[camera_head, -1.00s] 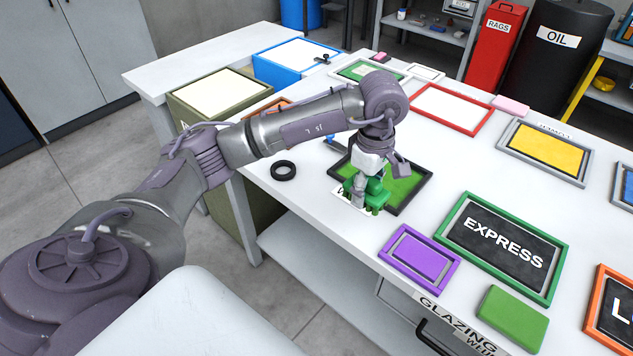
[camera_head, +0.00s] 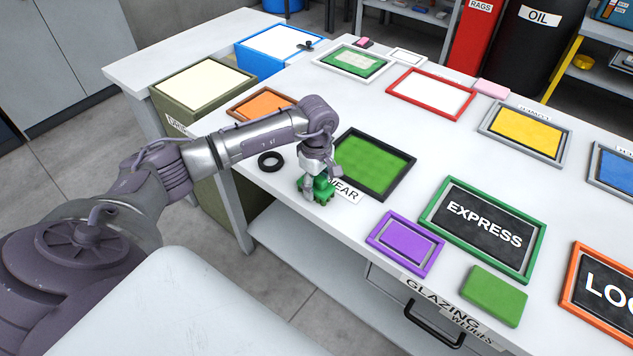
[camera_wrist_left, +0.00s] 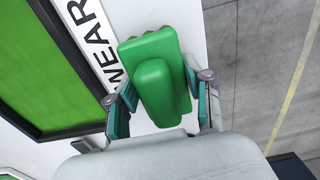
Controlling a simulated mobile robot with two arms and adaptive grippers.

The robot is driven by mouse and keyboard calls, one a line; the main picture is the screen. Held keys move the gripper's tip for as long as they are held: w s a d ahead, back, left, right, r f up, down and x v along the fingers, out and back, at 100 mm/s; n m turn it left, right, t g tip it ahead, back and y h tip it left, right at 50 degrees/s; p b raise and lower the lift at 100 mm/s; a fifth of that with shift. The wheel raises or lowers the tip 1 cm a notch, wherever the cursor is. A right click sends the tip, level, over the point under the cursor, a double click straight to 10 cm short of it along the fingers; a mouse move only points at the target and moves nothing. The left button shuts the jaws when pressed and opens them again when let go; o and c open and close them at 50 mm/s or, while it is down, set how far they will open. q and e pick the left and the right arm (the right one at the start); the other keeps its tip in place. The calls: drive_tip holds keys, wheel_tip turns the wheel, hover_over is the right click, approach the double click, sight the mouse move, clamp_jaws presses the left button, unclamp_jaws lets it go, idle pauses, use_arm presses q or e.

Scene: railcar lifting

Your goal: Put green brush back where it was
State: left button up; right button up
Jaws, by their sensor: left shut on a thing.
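The green brush (camera_head: 322,190) is at the near-left edge of the white table in the head view. My left gripper (camera_head: 312,187) is shut on it from above. In the left wrist view the brush (camera_wrist_left: 160,85) has a rounded green grip between the two fingers of my left gripper (camera_wrist_left: 163,108). The brush is beside the "WEAR" label (camera_head: 345,191) and the black-framed green panel (camera_head: 373,163), outside the frame. I cannot tell whether the brush touches the table. My right gripper is not in view.
A black ring (camera_head: 270,161) lies left of the gripper. A purple frame (camera_head: 405,243), a green-framed EXPRESS board (camera_head: 484,228) and a green block (camera_head: 493,296) lie to the right. The table edge drops to the floor (camera_wrist_left: 262,60) close beside the brush.

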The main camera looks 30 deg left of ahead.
use_arm(q)
drive_tip(key=shift+f, duration=0.1)
drive_tip(key=o, duration=1.1)
drive_tip(key=shift+r, duration=0.7)
wheel_tip(320, 180, up, 11)
drive_tip(key=shift+b, duration=1.1)
